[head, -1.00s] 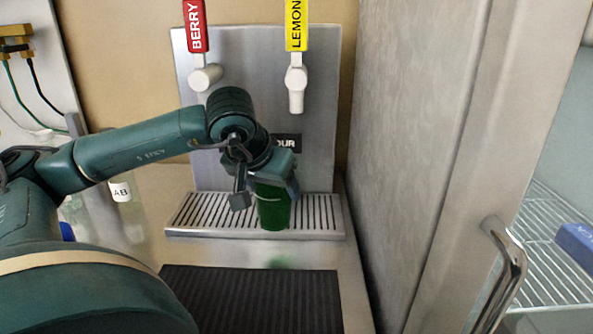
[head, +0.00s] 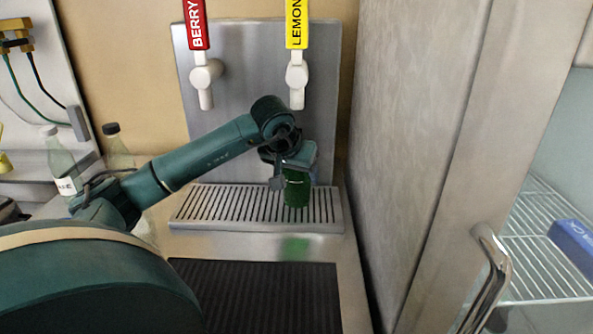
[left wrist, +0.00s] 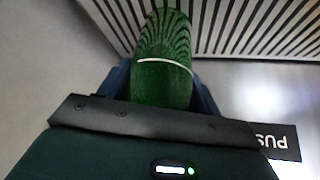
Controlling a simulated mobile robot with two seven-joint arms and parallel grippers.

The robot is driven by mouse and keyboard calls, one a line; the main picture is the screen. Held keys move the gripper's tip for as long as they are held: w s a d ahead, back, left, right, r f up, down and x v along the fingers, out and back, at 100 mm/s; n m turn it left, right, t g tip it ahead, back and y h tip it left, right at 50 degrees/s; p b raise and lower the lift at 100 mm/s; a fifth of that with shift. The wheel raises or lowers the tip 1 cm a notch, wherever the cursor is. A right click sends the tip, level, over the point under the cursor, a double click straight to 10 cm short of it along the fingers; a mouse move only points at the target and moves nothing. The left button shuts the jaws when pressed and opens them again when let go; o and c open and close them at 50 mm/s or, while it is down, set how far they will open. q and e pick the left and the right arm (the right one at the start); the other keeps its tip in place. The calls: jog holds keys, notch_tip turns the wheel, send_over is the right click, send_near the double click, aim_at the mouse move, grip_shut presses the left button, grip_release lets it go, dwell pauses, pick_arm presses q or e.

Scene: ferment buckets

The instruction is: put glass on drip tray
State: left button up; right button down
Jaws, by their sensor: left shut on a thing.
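A green glass (head: 297,192) is over the right half of the slotted metal drip tray (head: 190,224) in the head view, below the lemon tap. My left gripper (head: 296,170) is shut on the glass near its upper part. In the left wrist view the glass (left wrist: 165,60) lies between the two blue fingers, with a pale line across it, and the slats of the drip tray (left wrist: 250,28) show behind it. I cannot tell whether the base of the glass touches the slats. My right gripper is not in view.
Two taps, berry (head: 204,80) and lemon (head: 297,80), hang above on a steel panel. A black ribbed mat (head: 255,295) lies in front of the tray. A fridge with a door handle (head: 490,270) stands at right. Bottles (head: 62,160) stand at left.

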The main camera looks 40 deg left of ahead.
pick_arm(q)
jog(key=shift+f, duration=0.1)
jog(key=o, duration=1.1)
jog(key=shift+r, duration=0.4)
jog(key=v, duration=1.1)
jog(key=shift+s+r, duration=0.15)
jog(key=shift+s, duration=0.15)
jog(key=shift+d, duration=0.2)
